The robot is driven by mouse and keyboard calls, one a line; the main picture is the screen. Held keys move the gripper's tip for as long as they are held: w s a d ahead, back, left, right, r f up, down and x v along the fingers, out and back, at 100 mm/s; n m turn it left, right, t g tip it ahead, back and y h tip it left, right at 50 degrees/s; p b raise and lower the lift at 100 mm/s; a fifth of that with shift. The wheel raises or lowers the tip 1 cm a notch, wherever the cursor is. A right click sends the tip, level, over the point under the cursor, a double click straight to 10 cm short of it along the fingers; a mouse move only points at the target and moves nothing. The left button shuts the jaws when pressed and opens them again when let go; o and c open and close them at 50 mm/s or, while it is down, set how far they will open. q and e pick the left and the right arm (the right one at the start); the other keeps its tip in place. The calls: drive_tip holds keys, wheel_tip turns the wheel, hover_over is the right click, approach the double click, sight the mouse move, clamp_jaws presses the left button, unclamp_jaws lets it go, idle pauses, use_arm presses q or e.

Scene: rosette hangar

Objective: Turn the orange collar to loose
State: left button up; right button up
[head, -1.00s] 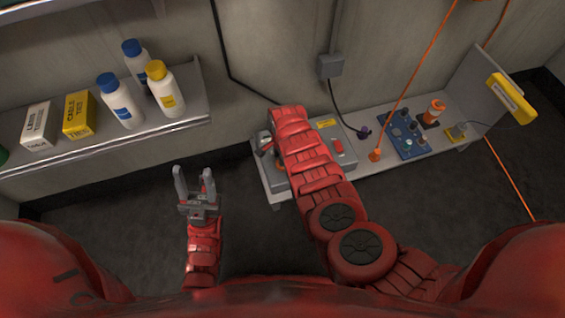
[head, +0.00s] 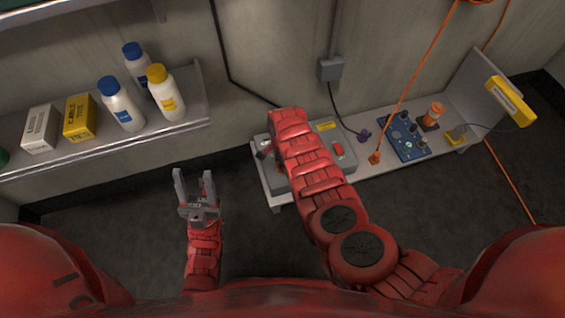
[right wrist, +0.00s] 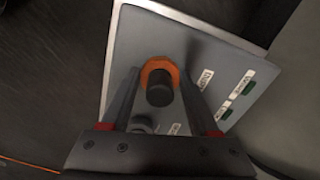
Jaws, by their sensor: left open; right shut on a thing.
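The orange collar (right wrist: 155,66) shows in the right wrist view as a ring around a dark round stub, on a grey panel (right wrist: 205,55) with white labels and green marks. My right gripper (right wrist: 160,78) has its two fingers on either side of the collar and is shut on it. The small label text is hard to read. In the head view my right arm covers the collar and most of the right gripper, over the grey box on the bench. My left gripper (head: 196,188) is open and empty, over the dark floor.
A bench (head: 380,167) along the wall bears a blue block with knobs (head: 405,139), an orange-and-white item (head: 433,115) and an orange cord. A shelf (head: 60,157) at the left holds bottles and boxes. The floor around my left gripper is clear.

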drive_tip(key=n, duration=0.3)
drive_tip(key=shift+p, duration=0.35)
drive_tip(key=n, duration=0.5)
drive_tip(key=shift+d, duration=0.1)
drive_tip(key=n, duration=0.4)
drive_tip(key=shift+n, duration=0.3)
drive_tip(key=n, duration=0.4)
drive_tip(key=shift+n, duration=0.3)
drive_tip(key=o, duration=1.4)
drive_tip(key=shift+c, duration=0.2)
